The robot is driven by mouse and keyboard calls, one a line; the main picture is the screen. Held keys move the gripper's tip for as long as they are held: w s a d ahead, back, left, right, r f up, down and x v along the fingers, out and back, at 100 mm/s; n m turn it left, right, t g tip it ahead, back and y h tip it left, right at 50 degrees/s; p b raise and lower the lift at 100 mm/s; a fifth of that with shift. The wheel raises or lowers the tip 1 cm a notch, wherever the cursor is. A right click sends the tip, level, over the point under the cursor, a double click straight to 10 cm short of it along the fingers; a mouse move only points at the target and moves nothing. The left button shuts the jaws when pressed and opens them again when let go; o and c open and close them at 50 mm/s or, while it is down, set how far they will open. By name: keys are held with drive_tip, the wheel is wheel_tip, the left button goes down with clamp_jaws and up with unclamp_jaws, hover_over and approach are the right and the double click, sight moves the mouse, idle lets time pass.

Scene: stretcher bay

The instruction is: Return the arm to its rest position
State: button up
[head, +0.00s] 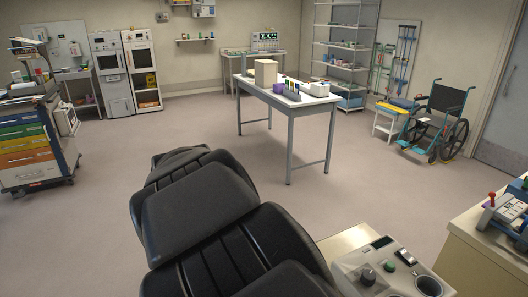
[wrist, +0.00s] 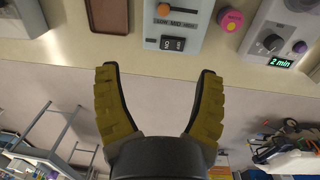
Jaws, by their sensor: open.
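My gripper (wrist: 156,72) shows in the wrist view with its two olive-yellow, black-edged fingers spread wide. Nothing is between the fingertips. It faces a beige surface (wrist: 60,50) bearing controls. Just beyond the fingertips is a grey panel (wrist: 163,28) with an orange slider and a black rocker switch marked ON. The gap between fingers and panel is hard to judge. My gripper is not visible in the head view, so its place in the room cannot be told from there.
A brown tray (wrist: 109,15), a pink button (wrist: 231,19) and a dial box (wrist: 280,38) reading "2 min" lie near the panel. In the head view, a black padded couch (head: 200,215) fills the foreground, beside a control console (head: 392,272). Open floor surrounds a white table (head: 300,100).

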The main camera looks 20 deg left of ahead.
drive_tip(key=d+r+m, duration=0.3)
drive_tip(key=d, duration=0.9)
drive_tip(key=s+d+m+g, duration=0.2)
drive_tip(key=s+d+m, duration=0.4)
drive_tip(key=s+d, duration=0.9)
drive_tip(key=shift+s+d+r+y, duration=0.25)
drive_tip(key=shift+d+y, duration=0.15)
drive_tip(key=shift+d, duration=0.7)
drive_tip(key=shift+w, duration=0.2)
